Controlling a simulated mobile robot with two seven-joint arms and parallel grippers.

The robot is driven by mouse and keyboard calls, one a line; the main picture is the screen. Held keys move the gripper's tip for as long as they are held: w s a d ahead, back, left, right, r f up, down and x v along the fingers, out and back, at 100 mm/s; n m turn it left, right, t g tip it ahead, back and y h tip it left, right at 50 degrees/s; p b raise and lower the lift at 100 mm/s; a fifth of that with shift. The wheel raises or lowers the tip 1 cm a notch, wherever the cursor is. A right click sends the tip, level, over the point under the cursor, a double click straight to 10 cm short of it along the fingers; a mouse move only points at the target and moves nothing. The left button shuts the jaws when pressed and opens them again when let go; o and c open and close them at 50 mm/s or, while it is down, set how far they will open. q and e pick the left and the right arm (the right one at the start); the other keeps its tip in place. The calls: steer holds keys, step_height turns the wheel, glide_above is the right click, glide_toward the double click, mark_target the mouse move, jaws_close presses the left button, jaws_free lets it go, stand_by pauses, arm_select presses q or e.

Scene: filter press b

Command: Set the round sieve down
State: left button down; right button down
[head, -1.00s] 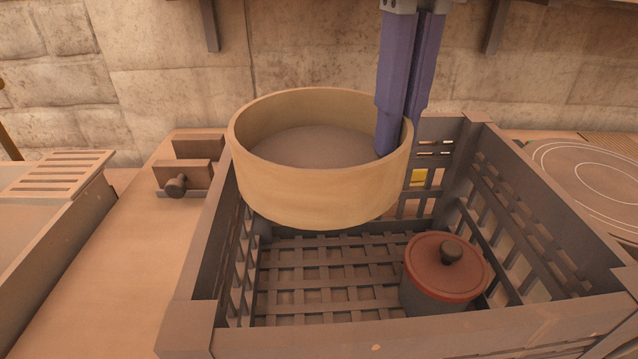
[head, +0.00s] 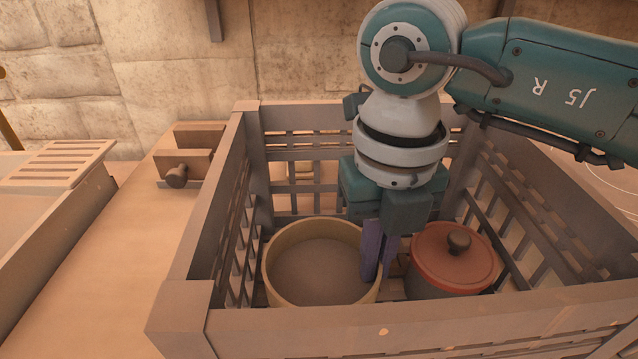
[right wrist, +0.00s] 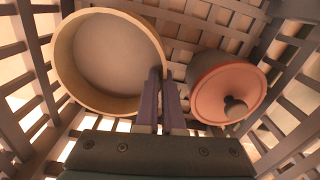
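The round sieve (head: 318,262), a pale wooden hoop with a grey-brown mesh, is down inside the slatted crate (head: 190,245), on its left side. It looks level and low, near or on the crate floor; I cannot see its underside. My right gripper (head: 378,268) reaches down into the crate, with its purple fingers on either side of the sieve's right rim. The right wrist view shows the sieve (right wrist: 108,62) at upper left, its rim between the fingers (right wrist: 161,85). My left gripper is not in view.
A lidded pot (head: 452,262) with a red-brown lid and dark knob stands in the crate, right of the sieve and close to my fingers. The crate's slatted walls rise around both. A block with a knob (head: 183,168) lies on the bench left of the crate.

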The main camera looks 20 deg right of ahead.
step_height(320, 180, down, 3)
steer(key=shift+r, duration=0.1)
steer(key=shift+f+b, duration=0.25)
steer(key=shift+b, duration=0.1)
steer(key=c, duration=1)
jaws_free()
steer(key=shift+c, duration=0.2)
steer(key=shift+r, duration=0.1)
